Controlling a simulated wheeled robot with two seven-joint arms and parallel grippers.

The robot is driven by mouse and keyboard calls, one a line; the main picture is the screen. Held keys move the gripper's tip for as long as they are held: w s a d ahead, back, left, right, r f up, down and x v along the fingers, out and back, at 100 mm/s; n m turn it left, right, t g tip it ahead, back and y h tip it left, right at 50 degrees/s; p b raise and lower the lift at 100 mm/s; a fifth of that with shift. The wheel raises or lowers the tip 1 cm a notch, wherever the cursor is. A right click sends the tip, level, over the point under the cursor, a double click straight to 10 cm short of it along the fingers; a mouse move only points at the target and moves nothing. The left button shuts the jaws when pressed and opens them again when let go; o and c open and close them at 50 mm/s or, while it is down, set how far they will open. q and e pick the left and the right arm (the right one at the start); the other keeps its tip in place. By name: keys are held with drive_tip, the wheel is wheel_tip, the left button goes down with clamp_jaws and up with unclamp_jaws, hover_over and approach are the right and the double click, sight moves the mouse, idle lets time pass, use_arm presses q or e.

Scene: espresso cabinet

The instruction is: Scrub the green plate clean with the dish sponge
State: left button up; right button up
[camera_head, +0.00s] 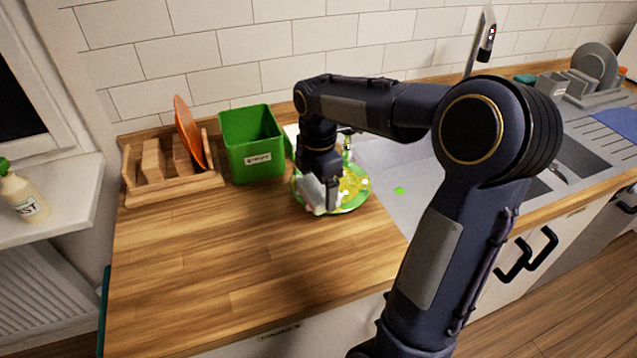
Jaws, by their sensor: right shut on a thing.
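The green plate (352,203) lies on the wooden counter beside the sink's left edge, with yellow smears on its face. My right arm reaches across from the lower right, and its gripper (326,196) points down over the plate's left part. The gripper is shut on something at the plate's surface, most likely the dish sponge. The fingers and wrist hide nearly all of it, so I cannot make out its shape or whether it touches the plate. My left gripper is not in view.
A green bin (252,145) stands behind and left of the plate. A wooden rack (172,185) holds an orange plate (188,132). The sink (395,165) with its tap (482,40) is to the right. The front left counter (220,265) is clear.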

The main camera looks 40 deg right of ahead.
drive_tip(key=shift+f+b, duration=0.7)
drive_tip(key=shift+f, duration=0.35)
drive_tip(key=shift+d+r, duration=0.1)
